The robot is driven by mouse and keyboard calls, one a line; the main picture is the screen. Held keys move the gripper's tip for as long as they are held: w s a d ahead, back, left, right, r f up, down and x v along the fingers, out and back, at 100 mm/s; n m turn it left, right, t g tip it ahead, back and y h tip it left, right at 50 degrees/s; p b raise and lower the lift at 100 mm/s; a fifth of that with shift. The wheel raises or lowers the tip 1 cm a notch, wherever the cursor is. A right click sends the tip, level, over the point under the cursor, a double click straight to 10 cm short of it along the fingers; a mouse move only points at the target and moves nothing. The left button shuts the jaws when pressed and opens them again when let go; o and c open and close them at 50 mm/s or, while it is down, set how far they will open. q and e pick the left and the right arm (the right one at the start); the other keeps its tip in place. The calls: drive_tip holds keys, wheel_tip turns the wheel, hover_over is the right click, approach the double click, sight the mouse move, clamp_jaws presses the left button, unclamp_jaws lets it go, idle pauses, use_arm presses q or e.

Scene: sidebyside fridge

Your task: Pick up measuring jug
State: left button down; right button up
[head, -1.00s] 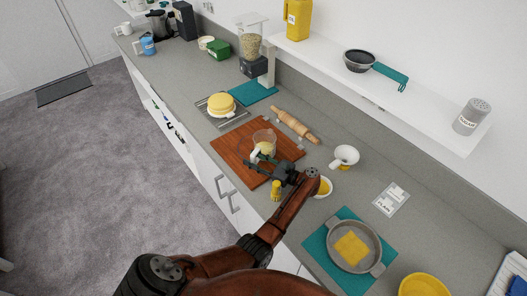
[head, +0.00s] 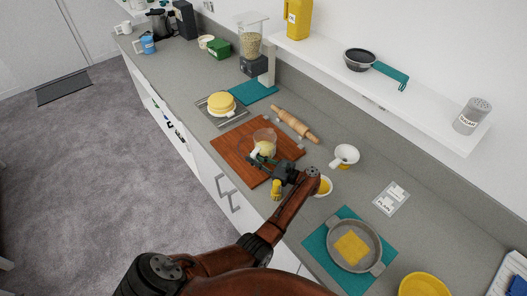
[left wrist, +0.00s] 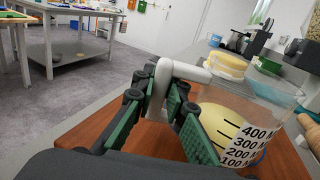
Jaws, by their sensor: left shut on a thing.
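The measuring jug (head: 264,137) is clear, with a white handle and black volume marks. It is over the wooden board on the counter; I cannot tell whether its base touches the board. In the left wrist view the jug (left wrist: 262,118) fills the right side, its marks facing the camera. My left gripper (head: 259,159) reaches in from the near side and is shut on the jug's white handle (left wrist: 163,82). A pale yellow round mass shows through the jug's wall; I cannot tell whether it is inside or behind. My right gripper is not in view.
The wooden board (head: 231,154) lies under the jug. A rolling pin (head: 294,124) is behind it, a white cup (head: 345,156) to the right, a small yellow item (head: 276,190) in front. A cake on a rack (head: 222,103) stands to the left.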

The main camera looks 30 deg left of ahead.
use_arm(q)
drive_tip(key=shift+r, duration=0.1)
wheel_tip(320, 180, up, 10)
idle(0.5)
idle(1.1)
